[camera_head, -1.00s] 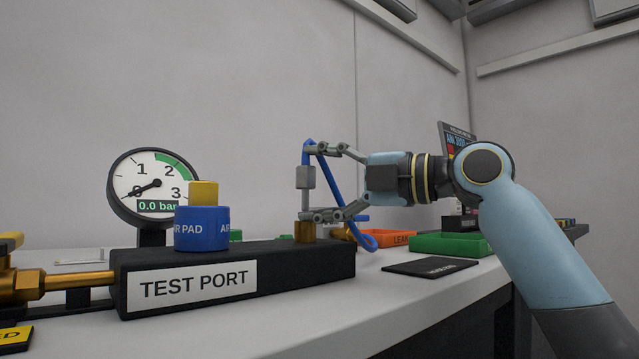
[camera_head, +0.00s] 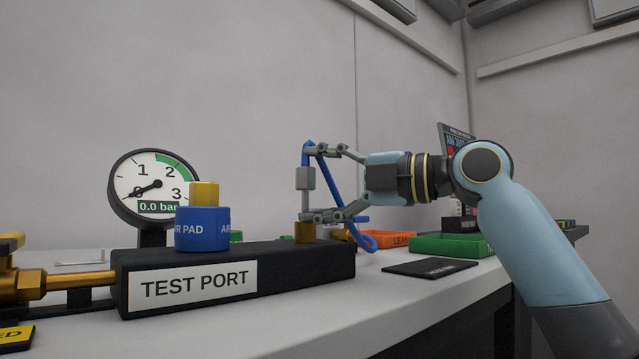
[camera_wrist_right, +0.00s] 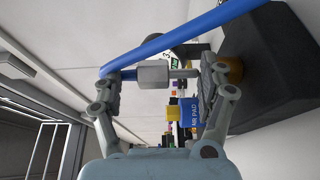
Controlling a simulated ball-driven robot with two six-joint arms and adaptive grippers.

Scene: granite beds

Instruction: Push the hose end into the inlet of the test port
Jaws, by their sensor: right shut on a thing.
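The test port (camera_head: 300,262) is a long black block with a white label. A short brass inlet (camera_head: 304,233) stands on its right end; in the right wrist view the brass (camera_wrist_right: 234,69) is partly behind a finger. My right gripper (camera_head: 306,182) is shut on the hose end (camera_head: 305,178), a grey block with a thin stem held upright over the inlet. The hose end also shows between the fingers in the right wrist view (camera_wrist_right: 153,73). The lower finger covers the stem's tip, so I cannot tell whether it touches the inlet. The blue hose (camera_head: 333,195) loops down from its top.
A gauge (camera_head: 153,188) reading 0.0 bar and a blue AIR PAD cylinder (camera_head: 201,229) stand left of the inlet. An orange tray (camera_head: 388,240), a green tray (camera_head: 450,246) and a black mat (camera_head: 430,267) lie to the right. The bench front is clear.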

